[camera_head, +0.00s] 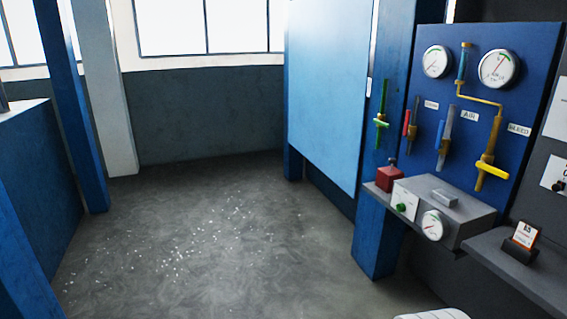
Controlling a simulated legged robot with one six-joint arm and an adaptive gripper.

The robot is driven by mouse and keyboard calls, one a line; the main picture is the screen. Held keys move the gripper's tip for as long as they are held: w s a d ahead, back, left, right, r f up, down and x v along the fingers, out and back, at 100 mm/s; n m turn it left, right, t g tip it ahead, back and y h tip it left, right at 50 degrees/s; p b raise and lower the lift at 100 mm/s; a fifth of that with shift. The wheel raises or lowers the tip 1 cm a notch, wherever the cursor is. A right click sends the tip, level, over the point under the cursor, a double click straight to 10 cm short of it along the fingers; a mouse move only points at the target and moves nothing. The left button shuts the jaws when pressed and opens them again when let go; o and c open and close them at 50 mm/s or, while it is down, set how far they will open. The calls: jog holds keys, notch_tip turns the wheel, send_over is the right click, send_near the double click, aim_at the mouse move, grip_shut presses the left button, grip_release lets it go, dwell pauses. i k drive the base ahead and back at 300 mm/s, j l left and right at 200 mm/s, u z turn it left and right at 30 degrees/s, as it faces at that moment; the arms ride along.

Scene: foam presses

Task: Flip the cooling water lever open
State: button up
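Several valve levers are on and beside the blue panel (537,75) at the right. A green lever (381,123) crosses a thin green pipe on the blue post left of the panel. A red lever (406,122) and a blue lever (440,134) stand upright along their pipes. A yellow handle (491,170) lies tilted across a brass pipe. A label (470,117) right of the blue lever seems to read AIR. I cannot tell which lever is for cooling water, as no such label is legible.
Two round gauges (436,62) (498,69) top the panel. A card holder (518,250) stands right.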

aim_at(381, 123)
jog(key=i+z, duration=0.25)
jog(key=i, duration=0.2)
jog(key=i+j+z, duration=0.25)
jog(key=i, duration=0.25)
jog(key=i+j+z, duration=0.25)
jog(key=i, duration=0.2)
jog(key=i+j+z, duration=0.35)
jog(key=i, duration=0.35)
jog(key=i+j+z, duration=0.1)
jog(key=i+j, duration=0.2)
jog(key=i, duration=0.15)
jog(key=i+j+z, duration=0.1)
jog(key=i+j, duration=0.15)
jog(key=i, duration=0.2)
